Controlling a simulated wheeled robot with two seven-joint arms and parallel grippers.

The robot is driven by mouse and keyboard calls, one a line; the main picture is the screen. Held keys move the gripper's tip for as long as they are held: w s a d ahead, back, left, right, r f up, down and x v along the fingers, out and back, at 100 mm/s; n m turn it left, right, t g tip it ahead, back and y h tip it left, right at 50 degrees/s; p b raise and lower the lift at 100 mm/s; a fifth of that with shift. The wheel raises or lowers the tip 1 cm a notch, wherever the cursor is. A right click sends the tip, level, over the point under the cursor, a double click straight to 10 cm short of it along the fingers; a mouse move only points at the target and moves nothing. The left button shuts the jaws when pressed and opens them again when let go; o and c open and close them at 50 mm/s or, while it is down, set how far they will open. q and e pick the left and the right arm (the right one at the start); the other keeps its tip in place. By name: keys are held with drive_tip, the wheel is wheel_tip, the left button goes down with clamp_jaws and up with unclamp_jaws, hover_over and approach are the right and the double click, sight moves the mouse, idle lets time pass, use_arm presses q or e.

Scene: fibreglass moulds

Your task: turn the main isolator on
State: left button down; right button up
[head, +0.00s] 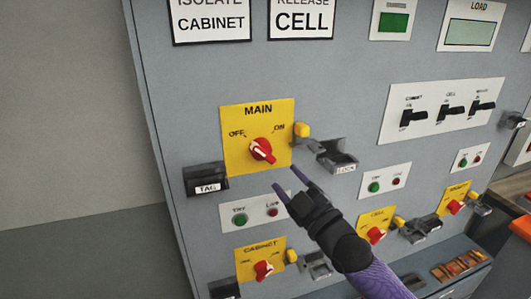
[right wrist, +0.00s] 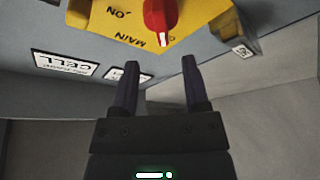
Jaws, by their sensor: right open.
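The main isolator is a red rotary knob (head: 262,150) with a white mark, on a yellow plate (head: 237,120) labelled MAIN, OFF at left and ON at right. Its handle slants, with the upper end towards OFF. My right gripper (head: 284,178) is open and empty, below and right of the knob in the head view, apart from it. In the right wrist view the knob (right wrist: 160,15) shows upside down at the top edge, partly cut off, beyond the open fingers (right wrist: 148,65). My left gripper is not in view.
A yellow block (head: 301,130) and a dark LOCK bracket (head: 335,155) stick out right of the main plate. A TAG holder (head: 207,180) juts out at its lower left. The CABINET isolator (head: 263,270) and CELL isolator (head: 375,234) are lower. Bare wall lies left.

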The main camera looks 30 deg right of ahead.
sight(266, 157)
drive_tip(key=p+x, duration=0.1)
drive_tip(key=x, duration=0.5)
drive_tip(key=shift+w, duration=0.35)
drive_tip(key=shift+a, duration=0.1)
drive_tip(key=shift+c, duration=0.3)
clamp_jaws()
